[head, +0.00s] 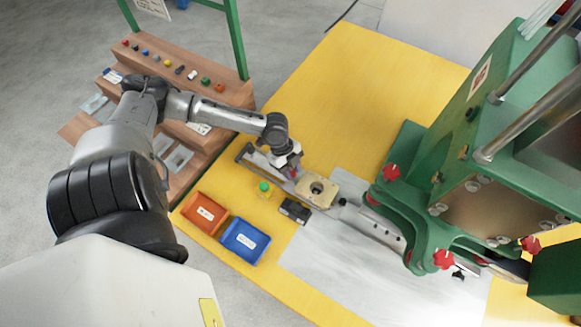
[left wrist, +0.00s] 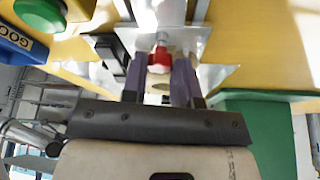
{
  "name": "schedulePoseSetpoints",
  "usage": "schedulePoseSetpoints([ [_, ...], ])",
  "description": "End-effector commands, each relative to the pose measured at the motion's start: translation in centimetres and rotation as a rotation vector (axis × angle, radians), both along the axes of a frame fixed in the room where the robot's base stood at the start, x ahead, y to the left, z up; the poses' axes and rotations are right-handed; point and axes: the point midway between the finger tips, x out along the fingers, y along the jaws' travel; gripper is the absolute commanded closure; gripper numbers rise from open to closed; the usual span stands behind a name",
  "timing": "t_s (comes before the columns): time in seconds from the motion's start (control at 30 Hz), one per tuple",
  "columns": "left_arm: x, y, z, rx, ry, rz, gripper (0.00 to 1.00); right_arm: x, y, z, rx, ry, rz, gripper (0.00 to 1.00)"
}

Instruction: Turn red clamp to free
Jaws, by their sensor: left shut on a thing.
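My left gripper (head: 292,172) reaches down over a metal rail fixture (head: 252,157) on the yellow table. In the left wrist view, its two purple fingers (left wrist: 160,76) are closed on a red clamp knob (left wrist: 160,56), one finger on each side. The knob sits on a metal stem in front of a bright metal plate. In the head view the knob is mostly hidden by my gripper. A beige block (head: 309,198) with a round dark hole lies on the fixture just right of my gripper. My right gripper is not in view.
A green machine (head: 410,150) with several red knobs stands at the right. A green button (head: 264,186), a small black box (head: 295,210), an orange bin (head: 205,213) and a blue bin (head: 244,241) lie near my gripper. A wooden stepped rack (head: 150,68) stands at the left. The table's back is clear.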

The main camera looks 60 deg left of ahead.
Motion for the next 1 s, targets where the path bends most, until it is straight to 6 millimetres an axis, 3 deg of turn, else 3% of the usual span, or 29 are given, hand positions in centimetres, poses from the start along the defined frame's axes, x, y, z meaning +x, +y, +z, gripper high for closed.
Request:
schedulePoseSetpoints([
  [1.0,0.7,-0.2,0.1,-0.001,-0.002,-0.918,0.96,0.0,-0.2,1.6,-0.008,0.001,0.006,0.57],
])
